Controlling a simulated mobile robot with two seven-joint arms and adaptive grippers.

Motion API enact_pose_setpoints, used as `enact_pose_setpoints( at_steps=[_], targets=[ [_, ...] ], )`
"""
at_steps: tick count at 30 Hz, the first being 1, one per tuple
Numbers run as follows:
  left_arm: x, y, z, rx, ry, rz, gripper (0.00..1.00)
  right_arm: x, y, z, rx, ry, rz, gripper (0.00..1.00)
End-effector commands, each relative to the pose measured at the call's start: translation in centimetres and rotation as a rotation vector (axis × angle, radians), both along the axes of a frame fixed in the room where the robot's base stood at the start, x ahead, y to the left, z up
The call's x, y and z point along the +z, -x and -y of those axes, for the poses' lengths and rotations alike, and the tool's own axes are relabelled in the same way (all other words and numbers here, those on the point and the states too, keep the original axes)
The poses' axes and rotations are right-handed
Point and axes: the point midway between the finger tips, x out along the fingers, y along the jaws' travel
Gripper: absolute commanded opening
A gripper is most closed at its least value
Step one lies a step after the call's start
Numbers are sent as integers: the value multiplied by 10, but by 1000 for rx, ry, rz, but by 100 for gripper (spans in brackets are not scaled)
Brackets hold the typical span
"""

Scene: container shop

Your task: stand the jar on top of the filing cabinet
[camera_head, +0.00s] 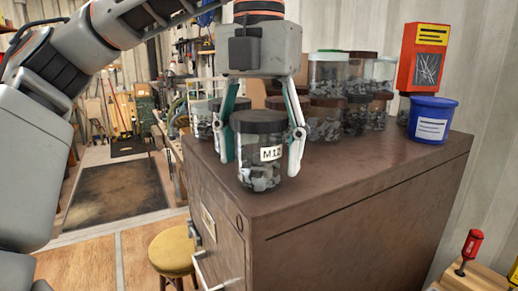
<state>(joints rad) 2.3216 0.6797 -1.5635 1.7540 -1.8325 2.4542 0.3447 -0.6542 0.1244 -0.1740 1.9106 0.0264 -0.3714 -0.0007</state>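My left gripper (260,150) points down from above, with one finger on each side of the jar. The fingers are part closed to about the jar's width and look shut on it; the far contact is hidden. My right gripper is not in view.
Several similar jars (327,72) stand in stacks at the back of the cabinet top. A blue tub (430,122) and a red box (423,58) stand at its right end. The front middle of the top is clear. A yellow stool (172,252) stands by the drawers.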

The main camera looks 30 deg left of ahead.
Motion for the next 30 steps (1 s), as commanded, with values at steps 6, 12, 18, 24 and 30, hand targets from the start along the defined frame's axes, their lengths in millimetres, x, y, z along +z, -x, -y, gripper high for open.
enact_pose_setpoints(
  at_steps=[6,12,18,24,30],
  targets=[
    [1,0,0,0,0,0,64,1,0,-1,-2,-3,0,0],
    [16,0,0,2,0,3,64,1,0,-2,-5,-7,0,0],
    [57,0,1,4,0,6,64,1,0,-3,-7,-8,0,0],
    [95,0,1,4,-1,4,64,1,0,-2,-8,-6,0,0],
    [116,0,0,3,-1,1,64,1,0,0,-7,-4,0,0]
  ],
)
